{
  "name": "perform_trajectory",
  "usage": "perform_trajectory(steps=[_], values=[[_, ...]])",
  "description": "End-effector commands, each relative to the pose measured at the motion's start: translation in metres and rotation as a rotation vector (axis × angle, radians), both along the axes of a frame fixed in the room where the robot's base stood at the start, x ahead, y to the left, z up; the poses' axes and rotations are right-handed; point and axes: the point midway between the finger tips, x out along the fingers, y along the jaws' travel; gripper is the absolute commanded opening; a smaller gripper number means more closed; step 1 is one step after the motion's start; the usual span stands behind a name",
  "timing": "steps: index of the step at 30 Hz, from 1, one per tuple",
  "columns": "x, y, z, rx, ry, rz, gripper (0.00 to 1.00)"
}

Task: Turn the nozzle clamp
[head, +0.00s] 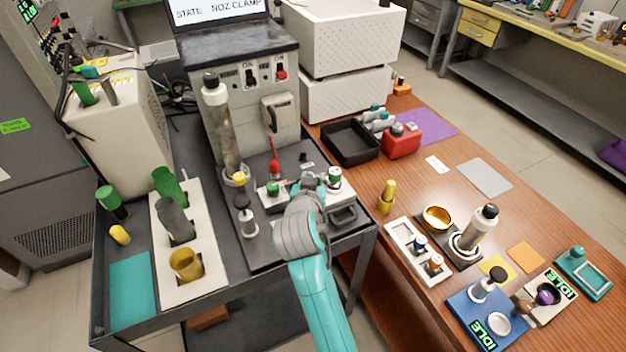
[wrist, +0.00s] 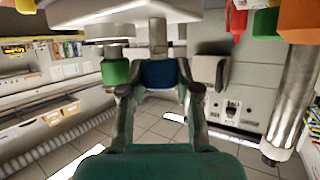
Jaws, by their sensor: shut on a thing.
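My gripper (head: 308,183) is over the plate at the front of the bench machine. In the wrist view, which appears upside down, its fingers (wrist: 159,68) are shut on a dark blue knob (wrist: 158,76), which I take to be the nozzle clamp. My gripper hides this knob in the head view. A green-capped silver post (head: 335,177) stands just right of the gripper; its green cap (wrist: 115,73) is beside the left finger in the wrist view. A display (head: 222,10) reads "STATE NOZ CLAMP".
Left of the gripper are a green knob (head: 273,188), a red lever (head: 274,168) and a black-topped post (head: 242,213). A tall metal cylinder (head: 222,130) stands behind them. A black tray (head: 350,143) and red container (head: 402,141) lie right on the wooden table.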

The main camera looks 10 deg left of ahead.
Motion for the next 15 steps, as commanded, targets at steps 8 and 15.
perform_trajectory(steps=[8,15], values=[[-0.0001,0.0010,-0.0003,-0.001,0.001,-0.147,0.00],[0.0000,0.0004,-0.0009,-0.001,0.002,-0.203,0.00]])
